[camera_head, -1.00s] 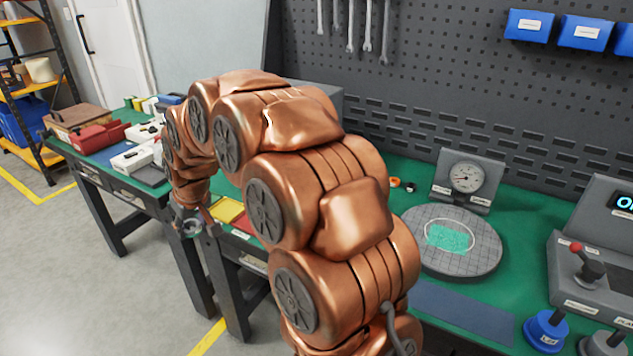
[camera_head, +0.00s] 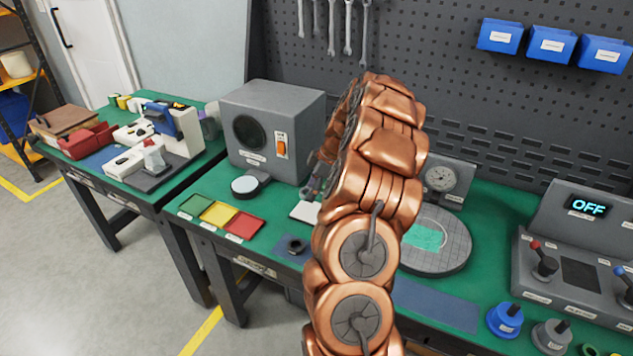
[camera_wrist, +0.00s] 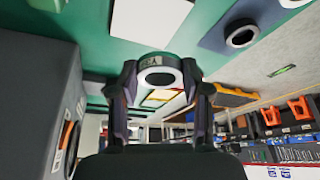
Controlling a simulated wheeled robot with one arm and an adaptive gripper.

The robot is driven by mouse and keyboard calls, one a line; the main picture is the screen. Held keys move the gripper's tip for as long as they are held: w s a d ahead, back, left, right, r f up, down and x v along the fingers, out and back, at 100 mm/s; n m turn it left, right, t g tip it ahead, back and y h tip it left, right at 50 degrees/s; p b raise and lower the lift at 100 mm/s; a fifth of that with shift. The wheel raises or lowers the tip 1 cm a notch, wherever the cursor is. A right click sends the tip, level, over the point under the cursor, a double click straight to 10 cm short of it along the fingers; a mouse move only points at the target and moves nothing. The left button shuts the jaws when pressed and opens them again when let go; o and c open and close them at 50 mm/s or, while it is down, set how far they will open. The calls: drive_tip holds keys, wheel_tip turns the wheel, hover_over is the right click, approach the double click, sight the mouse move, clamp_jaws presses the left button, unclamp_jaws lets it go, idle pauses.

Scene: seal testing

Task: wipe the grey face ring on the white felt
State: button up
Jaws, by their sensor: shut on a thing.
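My gripper (camera_head: 314,188) is shut on a grey ring (camera_wrist: 158,62), which shows clearly between the two fingertips in the wrist view (camera_wrist: 158,78). In the head view, the gripper is beside the grey box, partly hidden by my arm, and the ring cannot be made out. The white felt (camera_head: 304,212) is a small flat square on the green bench, just below the gripper in the picture; my arm covers its right side. It also shows in the wrist view (camera_wrist: 148,20), apart from the ring.
A dark ring (camera_head: 294,246) lies on a blue mat in front of the felt. Green (camera_head: 195,206), yellow (camera_head: 217,213) and red (camera_head: 244,226) trays are to the left. The grey box (camera_head: 255,110) stands behind. A round gridded plate (camera_head: 452,250) is to the right.

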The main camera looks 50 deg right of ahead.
drive_tip(key=shift+s+d+f, duration=0.1)
drive_tip(key=shift+s+d, duration=0.3)
drive_tip(key=shift+d, duration=0.1)
drive_tip(key=p, duration=0.2)
hover_over(312, 214)
drive_tip(key=d, duration=0.1)
drive_tip(key=shift+s+f, duration=0.25)
drive_tip(key=shift+f, duration=1)
drive_tip(key=shift+s+f, duration=0.2)
drive_tip(key=shift+f, duration=1)
drive_tip(key=shift+f+b, duration=0.15)
drive_tip(key=shift+b, duration=0.15)
drive_tip(key=shift+f+b, duration=0.8)
drive_tip(key=shift+f, duration=0.15)
drive_tip(key=o, duration=1)
drive_tip(key=shift+r, duration=0.1)
drive_tip(key=shift+o, duration=0.2)
drive_tip(key=shift+r+b, duration=0.25)
drive_tip(key=shift+b, duration=0.4)
